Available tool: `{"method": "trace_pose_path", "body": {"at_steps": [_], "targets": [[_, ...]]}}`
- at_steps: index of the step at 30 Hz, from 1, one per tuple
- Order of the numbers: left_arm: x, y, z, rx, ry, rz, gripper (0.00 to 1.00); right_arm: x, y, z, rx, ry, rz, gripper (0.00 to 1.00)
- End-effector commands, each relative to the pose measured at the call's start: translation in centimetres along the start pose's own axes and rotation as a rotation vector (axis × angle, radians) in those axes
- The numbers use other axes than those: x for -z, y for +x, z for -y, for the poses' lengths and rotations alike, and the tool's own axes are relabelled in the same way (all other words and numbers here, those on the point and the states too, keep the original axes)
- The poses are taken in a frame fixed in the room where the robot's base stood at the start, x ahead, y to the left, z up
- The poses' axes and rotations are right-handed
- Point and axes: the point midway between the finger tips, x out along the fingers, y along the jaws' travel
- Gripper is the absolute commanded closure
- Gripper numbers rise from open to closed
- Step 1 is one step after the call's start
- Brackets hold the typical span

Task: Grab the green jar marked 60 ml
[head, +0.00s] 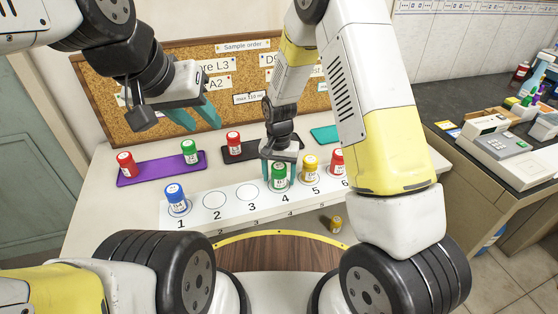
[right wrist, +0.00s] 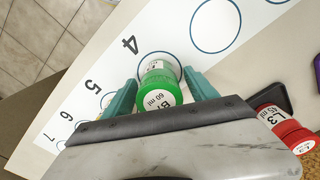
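A green jar (head: 279,177) stands upright on spot 4 of the numbered white strip (head: 232,208). In the right wrist view the green jar (right wrist: 159,90) shows "60 ml" on its label. My right gripper (head: 279,172) is pointed down with its teal fingers on either side of this jar; they look open, with narrow gaps beside it. The fingers (right wrist: 160,90) also flank it in the right wrist view. Another green jar (head: 189,151) stands on the purple tray (head: 148,172); its label is too small to read. My left gripper (head: 197,117) is open and empty above the table's back.
A blue jar (head: 175,197) is on spot 1, a yellow jar (head: 310,168) on 5, a red jar (head: 337,161) on 6. Spots 2 and 3 are empty. Red jars stand on the purple tray (head: 126,163) and black tray (head: 234,143). A corkboard (head: 165,60) stands behind.

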Motion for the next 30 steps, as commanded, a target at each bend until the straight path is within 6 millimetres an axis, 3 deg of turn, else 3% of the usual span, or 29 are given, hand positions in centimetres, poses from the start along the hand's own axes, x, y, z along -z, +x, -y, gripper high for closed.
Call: {"method": "trace_pose_path", "body": {"at_steps": [1, 9, 20, 28, 30], "targets": [[0.0, 0.0, 0.0, 0.0, 0.0, 0.0, 0.64, 0.0, 0.0, 0.0, 0.0, 0.0, 0.0, 0.45], [0.0, 0.0, 0.0, 0.0, 0.0, 0.0, 0.64, 0.0, 0.0, 0.0, 0.0, 0.0, 0.0, 0.97], [0.0, 0.0, 0.0, 0.0, 0.0, 0.0, 0.64, 0.0, -0.5, 0.0, 0.001, 0.0, -0.002, 0.97], [0.0, 0.0, 0.0, 0.0, 0.0, 0.0, 0.64, 0.1, -3.7, 0.1, 0.003, -0.001, -0.004, 0.97], [0.0, 0.0, 0.0, 0.0, 0.0, 0.0, 0.64, -1.4, -3.8, -0.3, -0.001, -0.002, 0.002, 0.97]]}}
